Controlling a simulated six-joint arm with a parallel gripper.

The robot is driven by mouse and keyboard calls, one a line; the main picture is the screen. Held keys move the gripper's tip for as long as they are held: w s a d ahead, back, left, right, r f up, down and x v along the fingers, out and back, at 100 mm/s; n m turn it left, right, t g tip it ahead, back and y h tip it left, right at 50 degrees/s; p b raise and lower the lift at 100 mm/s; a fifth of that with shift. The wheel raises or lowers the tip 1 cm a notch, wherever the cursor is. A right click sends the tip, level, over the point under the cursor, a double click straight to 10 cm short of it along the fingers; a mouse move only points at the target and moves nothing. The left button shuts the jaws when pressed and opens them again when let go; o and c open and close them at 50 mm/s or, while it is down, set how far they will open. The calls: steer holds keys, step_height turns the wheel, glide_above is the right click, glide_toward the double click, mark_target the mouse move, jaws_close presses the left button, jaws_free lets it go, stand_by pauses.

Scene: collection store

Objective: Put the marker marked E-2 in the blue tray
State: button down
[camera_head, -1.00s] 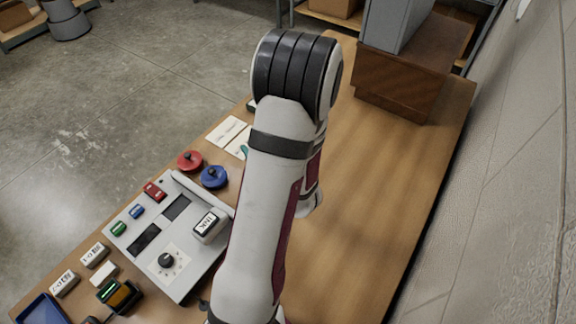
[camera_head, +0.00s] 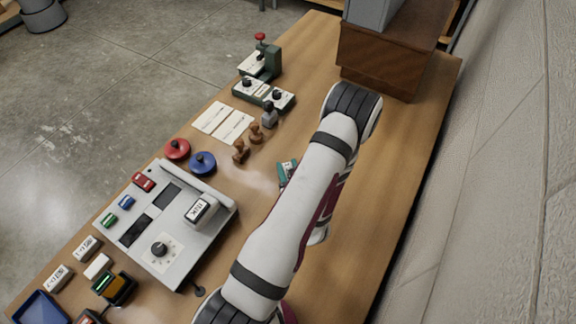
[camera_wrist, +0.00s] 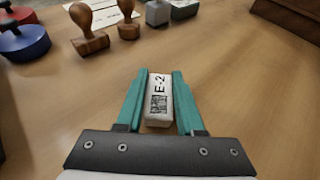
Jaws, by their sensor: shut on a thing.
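In the wrist view my gripper (camera_wrist: 158,98) has its two teal fingers on either side of a white marker (camera_wrist: 157,108) and is shut on it. The marker's top reads E-2 above a printed code. Wooden table top shows around it; I cannot tell whether it touches the table. In the head view a teal finger of my gripper (camera_head: 287,172) shows beside my arm, and the marker is hidden. The blue tray (camera_head: 40,308) is at the bottom left corner of the head view, partly cut off, far from my gripper.
A grey console (camera_head: 190,255) with buttons and a knob lies between my gripper and the tray. Red (camera_head: 177,148) and blue (camera_head: 202,162) round knobbed pieces stand behind it. Wooden stamps (camera_head: 241,151) stand near my gripper. Two white markers (camera_head: 60,277) (camera_head: 87,248) lie near the tray.

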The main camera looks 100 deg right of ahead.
steer(key=c, duration=0.5)
jaws_free()
steer(key=shift+f, duration=0.1)
